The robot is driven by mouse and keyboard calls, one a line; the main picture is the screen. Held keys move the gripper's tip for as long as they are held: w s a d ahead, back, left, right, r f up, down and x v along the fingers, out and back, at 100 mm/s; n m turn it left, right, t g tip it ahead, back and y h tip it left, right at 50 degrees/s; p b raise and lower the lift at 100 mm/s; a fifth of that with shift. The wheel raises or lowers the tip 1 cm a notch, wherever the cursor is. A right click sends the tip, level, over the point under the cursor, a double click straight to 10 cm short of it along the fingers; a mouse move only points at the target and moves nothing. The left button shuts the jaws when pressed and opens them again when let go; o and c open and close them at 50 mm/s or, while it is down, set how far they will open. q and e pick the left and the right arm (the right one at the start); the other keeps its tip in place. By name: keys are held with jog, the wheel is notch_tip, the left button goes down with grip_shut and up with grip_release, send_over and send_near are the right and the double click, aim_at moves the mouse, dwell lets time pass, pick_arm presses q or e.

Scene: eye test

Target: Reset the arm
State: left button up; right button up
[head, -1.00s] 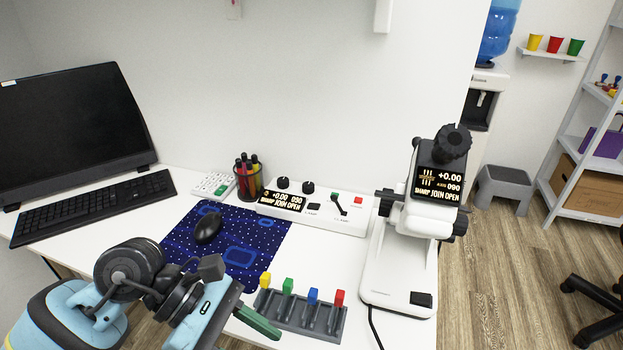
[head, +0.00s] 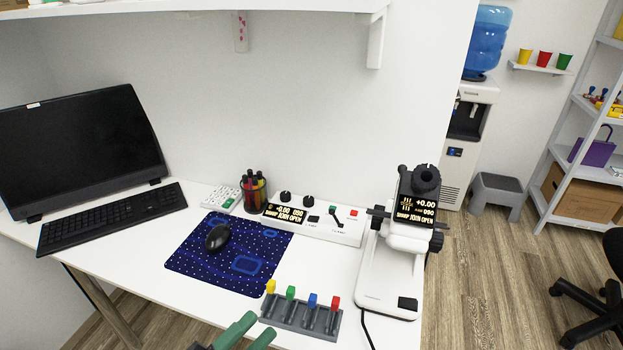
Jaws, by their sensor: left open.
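My left gripper (head: 260,325) shows at the bottom edge, its two green fingers apart and nothing visible between them. It is in front of the grey rack (head: 297,324); most of my arm is out of frame. The white eye-test device (head: 388,272) stands upright on the right of the desk, with a black knob (head: 426,178) on top. Its black screen (head: 415,208) shows +0.00, 090 and SHARP JOIN OPEN. The white control box (head: 322,230) beside it has a similar display, dark knobs, a black lever (head: 336,218) and green and red buttons. My right gripper is out of view.
The rack holds yellow, green, blue and red-topped pieces. A mouse (head: 217,238) lies on a blue mat (head: 195,265). A keyboard (head: 112,217), monitor (head: 80,150), pen cup (head: 255,192) and white keypad (head: 222,198) stand leftward. A wall shelf (head: 200,8) hangs above.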

pick_arm(q)
jog(key=s+a+f+n+y+p, duration=0.1)
jog(key=s+a+f+n+y, duration=0.3)
jog(key=f+n+y, duration=0.3)
jog(key=s+a+f+n+y+p, duration=0.2)
jog(key=s+a+f+n+y, duration=0.25)
jog(key=n, duration=0.45)
jog(key=s+a+f+n+g+y+p, duration=0.1)
jog(key=s+a+f+n+g+y, duration=0.1)
jog(key=s+f+n+g, duration=0.4)
jog(key=s+f, duration=0.4)
jog(key=s, duration=0.2)
jog(key=shift+s+a+f+n+p, duration=0.25)
jog(key=shift+s+f+n+p, duration=0.05)
jog(key=shift+s, duration=0.05)
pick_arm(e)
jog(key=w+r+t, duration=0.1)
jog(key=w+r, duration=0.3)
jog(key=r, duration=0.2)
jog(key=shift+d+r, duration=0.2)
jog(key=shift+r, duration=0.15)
pick_arm(q)
jog(key=shift+y, duration=0.25)
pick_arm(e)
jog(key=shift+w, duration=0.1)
